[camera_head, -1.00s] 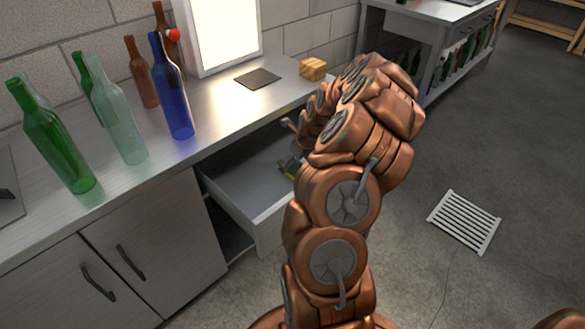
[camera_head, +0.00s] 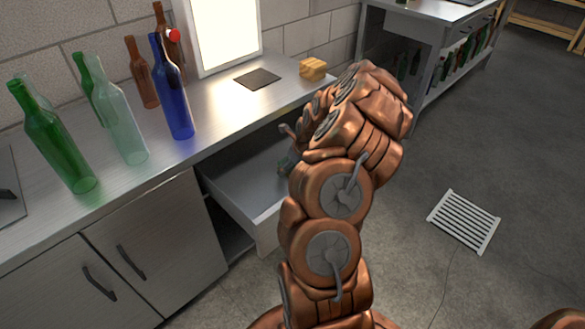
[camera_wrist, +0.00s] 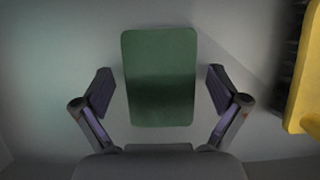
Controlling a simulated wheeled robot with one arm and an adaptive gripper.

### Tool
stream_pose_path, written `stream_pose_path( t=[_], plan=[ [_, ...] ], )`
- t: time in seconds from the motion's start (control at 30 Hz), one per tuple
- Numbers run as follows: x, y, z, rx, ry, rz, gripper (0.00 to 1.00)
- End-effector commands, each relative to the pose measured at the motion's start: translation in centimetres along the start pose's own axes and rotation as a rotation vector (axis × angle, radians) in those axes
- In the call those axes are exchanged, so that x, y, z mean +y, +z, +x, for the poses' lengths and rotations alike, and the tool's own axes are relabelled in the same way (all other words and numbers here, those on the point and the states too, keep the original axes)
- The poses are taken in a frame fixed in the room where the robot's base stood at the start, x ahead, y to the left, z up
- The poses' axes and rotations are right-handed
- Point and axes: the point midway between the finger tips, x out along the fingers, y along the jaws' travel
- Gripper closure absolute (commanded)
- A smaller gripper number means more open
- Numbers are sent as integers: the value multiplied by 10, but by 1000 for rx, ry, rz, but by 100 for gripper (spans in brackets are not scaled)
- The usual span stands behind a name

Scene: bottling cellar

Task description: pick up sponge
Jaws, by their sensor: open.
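A green rectangular pad, which looks like the sponge (camera_wrist: 160,50), lies on the grey drawer floor in the wrist view. My gripper (camera_wrist: 160,88) is open, with one finger to the left and one to the right of the sponge's lower half. A gap shows between each finger and the sponge. In the head view my gripper (camera_head: 287,160) is down in the open drawer (camera_head: 235,190), largely hidden behind my arm. I cannot make out the sponge clearly there.
A yellow object with dark bristles, perhaps a brush (camera_wrist: 305,85), lies right of my gripper. The counter above the drawer holds a blue bottle (camera_head: 172,90), several other bottles, a dark flat square (camera_head: 257,79) and a tan block (camera_head: 313,69). A lit panel (camera_head: 222,35) stands behind.

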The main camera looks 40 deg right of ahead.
Motion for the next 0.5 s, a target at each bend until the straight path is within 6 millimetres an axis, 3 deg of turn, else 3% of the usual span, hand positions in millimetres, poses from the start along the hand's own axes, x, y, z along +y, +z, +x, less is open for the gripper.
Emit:
stream_pose_path(
  t=[0.4,0.5],
  plan=[
    [0,-1,2,1,0,-1,3],
    [0,-1,2,1,-1,-1,12]
  ],
)
